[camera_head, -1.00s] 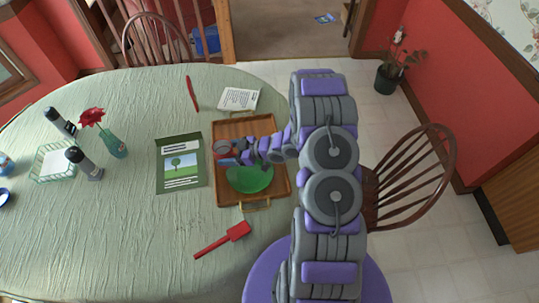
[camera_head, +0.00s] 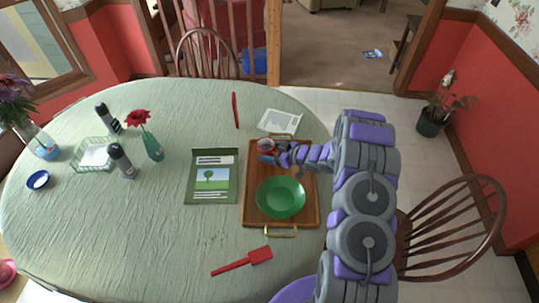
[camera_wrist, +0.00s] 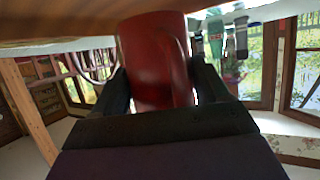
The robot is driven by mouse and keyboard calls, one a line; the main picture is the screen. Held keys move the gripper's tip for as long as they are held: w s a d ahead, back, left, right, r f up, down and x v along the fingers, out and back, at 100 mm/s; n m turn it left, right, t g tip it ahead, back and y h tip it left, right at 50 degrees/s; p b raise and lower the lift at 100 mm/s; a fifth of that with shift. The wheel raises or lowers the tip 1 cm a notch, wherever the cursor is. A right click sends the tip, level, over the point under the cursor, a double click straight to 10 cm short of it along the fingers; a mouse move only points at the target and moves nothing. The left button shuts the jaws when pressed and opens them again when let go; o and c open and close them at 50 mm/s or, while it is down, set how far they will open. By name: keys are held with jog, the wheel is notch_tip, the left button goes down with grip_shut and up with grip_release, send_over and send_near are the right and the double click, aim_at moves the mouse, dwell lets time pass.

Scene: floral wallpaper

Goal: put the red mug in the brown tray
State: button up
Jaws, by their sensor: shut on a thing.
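The brown tray (camera_head: 250,212) lies on the right side of the table. The red mug (camera_head: 266,146) is at the tray's far left part, behind the green plate, in the head view. My gripper (camera_head: 272,153) is shut on the mug, which fills the space between the two dark fingers in the wrist view (camera_wrist: 155,65). There the picture is upside down, and the mug's end meets a brown surface at the top edge. I cannot tell whether it rests on the tray or is just above it.
A green plate (camera_head: 281,197) lies in the tray's near part. A green book (camera_head: 212,177) is left of the tray, a white paper (camera_head: 281,122) behind it, and a red spatula (camera_head: 243,260) in front. A wooden chair (camera_head: 455,232) stands at the right.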

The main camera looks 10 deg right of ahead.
jog(key=shift+w, duration=1.2)
jog(key=shift+f+b, duration=0.75)
jog(key=shift+f, duration=1.15)
jog(key=shift+r, duration=0.1)
jog(key=o, duration=1.2)
